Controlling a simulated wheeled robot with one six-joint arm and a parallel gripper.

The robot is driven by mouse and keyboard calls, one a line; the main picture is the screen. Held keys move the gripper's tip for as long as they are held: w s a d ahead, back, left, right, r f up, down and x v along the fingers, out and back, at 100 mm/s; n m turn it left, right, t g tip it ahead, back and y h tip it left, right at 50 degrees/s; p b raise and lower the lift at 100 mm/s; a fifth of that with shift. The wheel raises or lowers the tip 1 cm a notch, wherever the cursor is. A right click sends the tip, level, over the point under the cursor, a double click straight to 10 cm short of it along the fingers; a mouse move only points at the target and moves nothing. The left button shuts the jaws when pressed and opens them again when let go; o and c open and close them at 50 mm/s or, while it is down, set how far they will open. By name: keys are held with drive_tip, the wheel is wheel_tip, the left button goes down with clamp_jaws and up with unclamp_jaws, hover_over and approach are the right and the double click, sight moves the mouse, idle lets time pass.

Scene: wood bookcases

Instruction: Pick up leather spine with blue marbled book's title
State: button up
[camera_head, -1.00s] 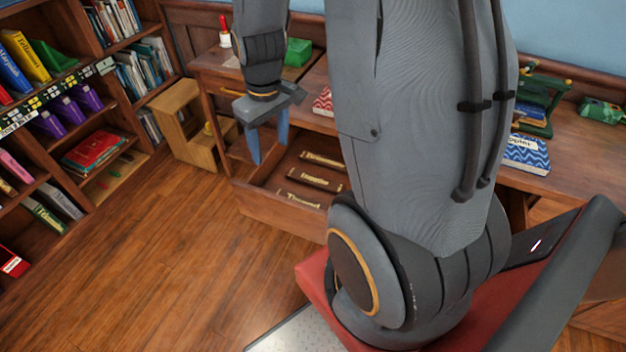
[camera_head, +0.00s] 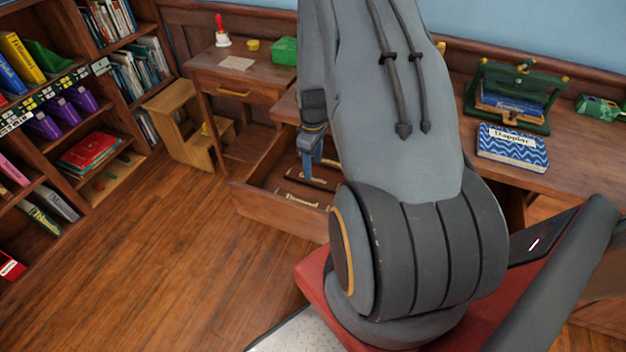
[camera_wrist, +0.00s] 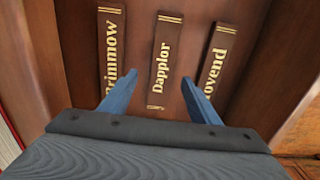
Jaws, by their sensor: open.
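The blue marbled book (camera_head: 515,157) lies on the desk at right, its white label reading "Dapplor". Three brown leather spines with gold titles lie in the open drawer. In the wrist view the middle spine (camera_wrist: 163,60) reads "Dapplor". The left spine (camera_wrist: 109,50) reads roughly "Grimmow", partly hidden by a finger, and the right spine (camera_wrist: 214,60) reads roughly "Thovend". My gripper (camera_wrist: 160,80) is open and empty, its blue fingers on either side of the Dapplor spine in view. In the head view my gripper (camera_head: 311,165) is over the drawer.
The drawer (camera_head: 270,211) stands open, its walls close around the spines. A green press (camera_head: 540,95) holding another blue book stands behind the marbled book. A wooden step stool (camera_head: 178,125) and a bookcase stand at left. The floor in front is clear.

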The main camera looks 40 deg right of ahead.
sight(313, 179)
drive_tip(key=f+p, duration=0.1)
drive_tip(key=f, duration=0.1)
drive_tip(key=f+p, duration=0.1)
drive_tip(key=f, duration=0.1)
drive_tip(key=shift+s+a, duration=0.1)
drive_tip(key=shift+s, duration=0.1)
drive_tip(key=shift+f, duration=0.7)
drive_tip(key=c, duration=1.1)
drive_tip(key=shift+c, duration=0.2)
